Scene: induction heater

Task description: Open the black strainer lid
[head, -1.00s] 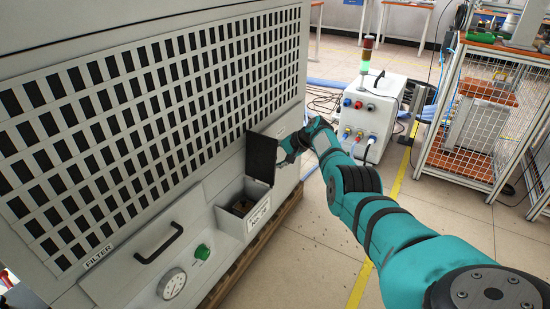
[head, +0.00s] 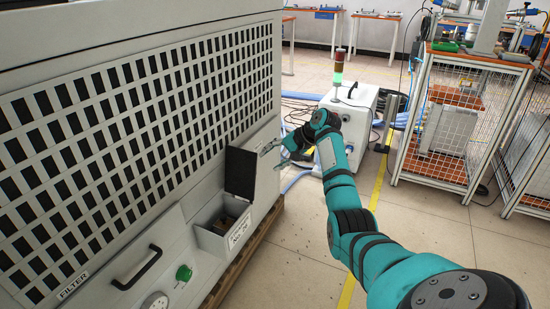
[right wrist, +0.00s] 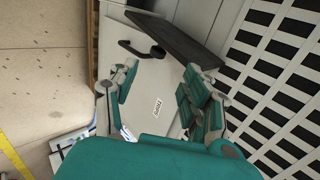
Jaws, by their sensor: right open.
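The black strainer lid (head: 241,174) stands upright at the back edge of a small light-grey box (head: 212,241) on the front of the grey machine. The box is open at the top, with brownish contents in shadow. My right gripper (head: 269,160) is open and empty, just right of the lid in the head view; whether it touches the lid cannot be told. In the right wrist view, the open fingers (right wrist: 156,92) face a pale panel, and a dark flat plate that looks like the lid (right wrist: 178,42) lies beyond them. My left gripper is not in view.
The machine has a slotted grille (head: 140,120), a black handle (head: 137,270), a green knob (head: 183,272) and a gauge (head: 155,304). A white unit with a signal light (head: 350,110) stands behind my right arm. A wire-mesh cart (head: 450,120) is at the right. Floor between is open.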

